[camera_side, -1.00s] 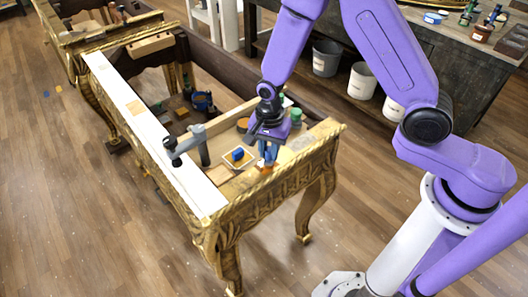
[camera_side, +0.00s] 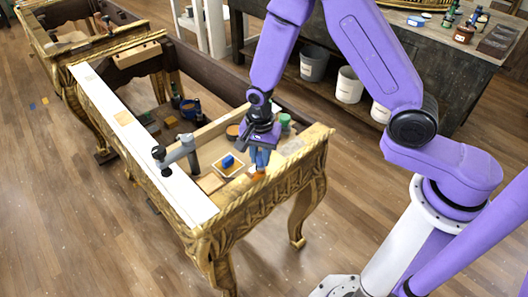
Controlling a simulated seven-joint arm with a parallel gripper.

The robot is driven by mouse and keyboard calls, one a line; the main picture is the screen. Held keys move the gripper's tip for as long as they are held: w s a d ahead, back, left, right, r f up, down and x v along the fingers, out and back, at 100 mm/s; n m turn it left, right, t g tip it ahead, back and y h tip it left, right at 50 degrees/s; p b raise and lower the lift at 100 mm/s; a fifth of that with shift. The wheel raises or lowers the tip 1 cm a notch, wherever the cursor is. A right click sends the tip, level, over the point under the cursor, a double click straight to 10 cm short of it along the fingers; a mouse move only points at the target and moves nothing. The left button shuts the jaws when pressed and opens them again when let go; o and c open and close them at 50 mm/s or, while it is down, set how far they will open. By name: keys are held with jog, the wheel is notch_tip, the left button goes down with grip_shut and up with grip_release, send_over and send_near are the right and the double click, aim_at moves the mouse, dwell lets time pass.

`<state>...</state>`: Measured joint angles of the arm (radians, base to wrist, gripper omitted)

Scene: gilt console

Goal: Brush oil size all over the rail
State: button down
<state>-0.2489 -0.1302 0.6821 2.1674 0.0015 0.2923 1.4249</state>
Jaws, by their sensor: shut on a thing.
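The rail (camera_side: 150,146) is a long white strip along the near-left side of the gilt console (camera_side: 250,205). A small tan patch (camera_side: 124,118) shows on its far half. My gripper (camera_side: 259,168) points down over the tray at the console's right end, to the right of the rail and apart from it. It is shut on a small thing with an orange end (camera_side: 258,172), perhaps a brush. The fingers hide most of this thing, and I cannot tell whether its end touches the tray.
A grey clamp-like tool (camera_side: 178,152) stands at the rail's inner edge, its head over the rail. A pale tray (camera_side: 243,181) holds a blue block on a white-edged square (camera_side: 228,164) and a tan block (camera_side: 210,183). Pots and bottles (camera_side: 190,108) stand inside the console.

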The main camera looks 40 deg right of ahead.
jog(key=shift+a, duration=2.35)
jog(key=shift+w, duration=0.4)
jog(key=shift+d, duration=3.55)
jog(key=shift+a, duration=3.65)
jog(key=shift+d, duration=3.7)
jog(key=shift+w+r, duration=0.1)
jog(key=shift+r, duration=0.75)
notch_tip(320, 180, up, 6)
jog(key=shift+r, duration=0.15)
